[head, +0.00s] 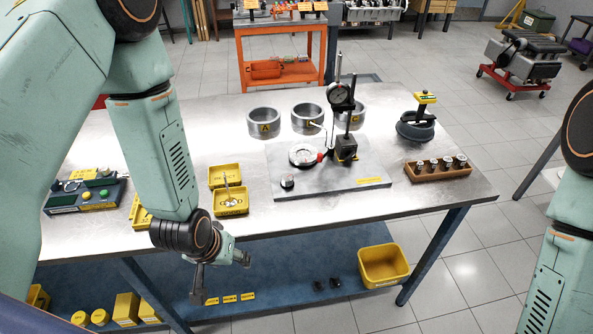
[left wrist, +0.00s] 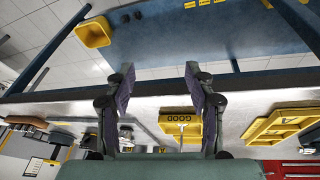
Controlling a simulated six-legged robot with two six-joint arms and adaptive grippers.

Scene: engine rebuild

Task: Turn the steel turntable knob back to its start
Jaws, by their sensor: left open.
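The steel turntable knob (head: 287,182) is a small, short cylinder at the front left corner of a grey steel plate (head: 340,185) on the workbench. Behind it on the plate is the round turntable (head: 303,155) with a red detail at its right edge. A dial gauge (head: 340,95) on a stand with a black base rises above it. My left gripper (head: 221,276) is open and empty in front of the bench's front edge, left of and nearer than the knob, well apart from it. Its two spread fingers show in the left wrist view (left wrist: 160,75). My right gripper is out of view.
Yellow trays (head: 231,201) stand left of the plate; one reads GOOD in the left wrist view (left wrist: 181,117). Several metal rings (head: 264,123) stand behind the plate. A wooden block with cylinders (head: 438,173) is at right. A yellow bin (head: 384,266) sits on the lower shelf.

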